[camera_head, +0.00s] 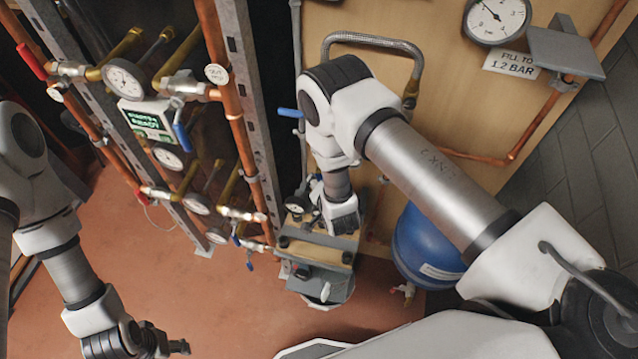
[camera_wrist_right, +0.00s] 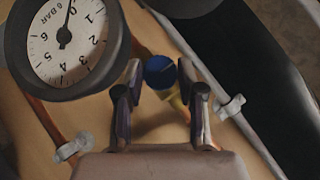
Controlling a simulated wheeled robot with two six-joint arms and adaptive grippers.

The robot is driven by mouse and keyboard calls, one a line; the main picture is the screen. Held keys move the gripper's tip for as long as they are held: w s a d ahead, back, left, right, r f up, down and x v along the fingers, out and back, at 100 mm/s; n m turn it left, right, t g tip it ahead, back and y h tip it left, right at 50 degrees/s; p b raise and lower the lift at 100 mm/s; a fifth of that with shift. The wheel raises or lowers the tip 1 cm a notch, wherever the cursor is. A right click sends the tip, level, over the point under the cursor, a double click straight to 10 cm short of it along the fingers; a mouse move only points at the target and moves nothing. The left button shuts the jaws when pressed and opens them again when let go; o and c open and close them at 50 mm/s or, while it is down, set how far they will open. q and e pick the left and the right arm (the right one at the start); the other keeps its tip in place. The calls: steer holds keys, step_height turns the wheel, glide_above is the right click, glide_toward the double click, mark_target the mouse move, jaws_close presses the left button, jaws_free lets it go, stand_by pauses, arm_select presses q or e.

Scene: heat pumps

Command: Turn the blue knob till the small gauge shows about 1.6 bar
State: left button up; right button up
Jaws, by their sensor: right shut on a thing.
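The blue knob (camera_wrist_right: 160,72) sits between the fingertips of my right gripper (camera_wrist_right: 161,76) in the right wrist view, and the gripper is shut on it. In the head view my right gripper (camera_head: 340,218) reaches down at the centre and hides the knob. The small gauge (camera_wrist_right: 64,38), white-faced with a dark rim, is just left of the fingers in the wrist view. It appears turned over, with its needle near the 0 mark; the exact value is hard to read. My left gripper (camera_head: 172,346) hangs at the bottom left, apart from everything; its jaw opening is unclear.
A large gauge (camera_head: 497,20) and a "FILL TO 1.2 BAR" sign (camera_head: 511,64) are on the wooden panel at top right. A blue tank (camera_head: 425,245) stands behind my right arm. Copper pipes with valves and a green display (camera_head: 147,122) fill the left. The floor (camera_head: 215,315) is clear.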

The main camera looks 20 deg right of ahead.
steer(key=shift+w+r, duration=0.15)
steer(key=o, duration=1.1)
steer(key=shift+o, duration=0.2)
steer(key=shift+w+f, duration=0.1)
steer(key=shift+f, duration=0.1)
steer(key=v, duration=1.2)
steer(key=shift+d, duration=0.1)
